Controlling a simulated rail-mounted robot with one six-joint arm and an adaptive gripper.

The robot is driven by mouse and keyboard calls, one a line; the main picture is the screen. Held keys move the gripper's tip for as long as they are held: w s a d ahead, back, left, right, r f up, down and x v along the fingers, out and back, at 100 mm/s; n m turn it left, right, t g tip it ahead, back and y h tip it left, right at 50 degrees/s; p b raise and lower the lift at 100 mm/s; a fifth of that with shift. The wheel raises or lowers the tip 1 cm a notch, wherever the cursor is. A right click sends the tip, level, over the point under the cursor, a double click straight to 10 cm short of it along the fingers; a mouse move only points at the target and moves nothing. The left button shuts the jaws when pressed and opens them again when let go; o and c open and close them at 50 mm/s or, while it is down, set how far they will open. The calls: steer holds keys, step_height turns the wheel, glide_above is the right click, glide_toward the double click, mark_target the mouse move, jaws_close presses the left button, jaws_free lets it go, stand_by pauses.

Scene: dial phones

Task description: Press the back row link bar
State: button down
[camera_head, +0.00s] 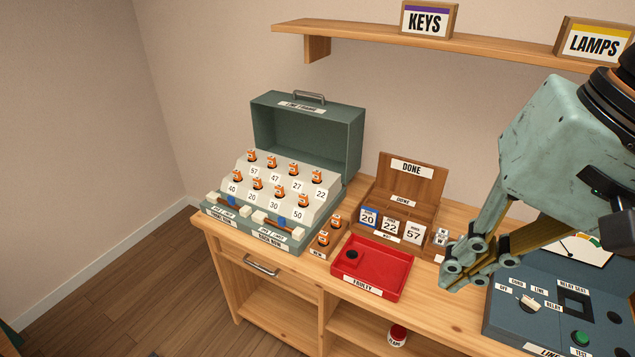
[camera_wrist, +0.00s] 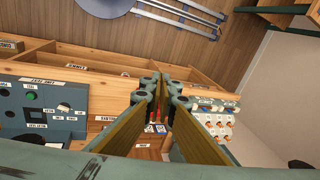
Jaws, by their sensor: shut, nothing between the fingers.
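The green case "LINE FRAME" (camera_head: 307,135) stands open at the left of the bench, with several orange-topped parts on stepped pale rows numbered 57, 47, 27, 22 at the back. Two pale bars with blue middles lie along its front edge. The right bar (camera_head: 279,224) is above a label that seems to read "BACK ROW"; the left bar (camera_head: 230,204) has its own label, hard to read. My gripper (camera_head: 462,265) is shut and empty, above the bench well right of the case. In the wrist view my gripper (camera_wrist: 160,92) points down; the case (camera_wrist: 213,115) shows at right.
A red "FAULTY" tray (camera_head: 385,283) with a dark round piece, a small "NEW" rack (camera_head: 327,238) and a wooden "DONE" box (camera_head: 424,172) stand between case and gripper. A blue-grey test panel (camera_head: 515,327) is below my arm. A shelf (camera_head: 380,33) runs above.

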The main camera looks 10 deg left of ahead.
steer(key=w+a+f+m+g+y+b, duration=0.1)
steer(key=w+a+f+m+y, duration=0.3)
steer(key=w+a, duration=0.6)
steer(key=w+a+f+m+g+y+b, duration=0.1)
steer(key=w+a+f+m+y+b, duration=0.15)
steer(key=w+a+f+m, duration=0.5)
steer(key=m+t+y+b, duration=0.2)
steer(key=m+t, duration=0.2)
steer(key=m, duration=0.4)
glide_toward(285, 223)
steer(key=v, duration=0.3)
steer(key=shift+s+d+r, duration=0.15)
steer(key=shift+d, duration=0.1)
steer(key=shift+a, duration=0.15)
stand_by(0.3)
steer(key=shift+b+x, duration=0.8)
steer(key=shift+x, duration=4.1)
